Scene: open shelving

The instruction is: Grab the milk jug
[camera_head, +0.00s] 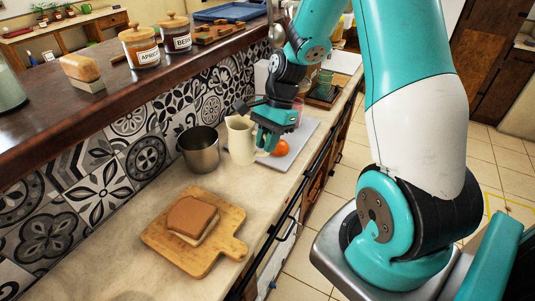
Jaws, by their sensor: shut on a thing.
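The milk jug (240,141) is cream coloured and stands upright in the head camera view, between a metal pot and a grey board. Whether its base touches the counter is hard to tell. My teal gripper (268,138) is at the jug's right side, where its handle would be. It appears shut on the jug there, and its fingers hide the handle and part of the right side.
The metal pot (199,150) stands close left of the jug. A tomato (280,148) lies on the grey board (297,146) just right of my gripper. A cutting board (226,243) with bread (192,218) lies in front. Jars (140,46) stand on the raised shelf (60,118).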

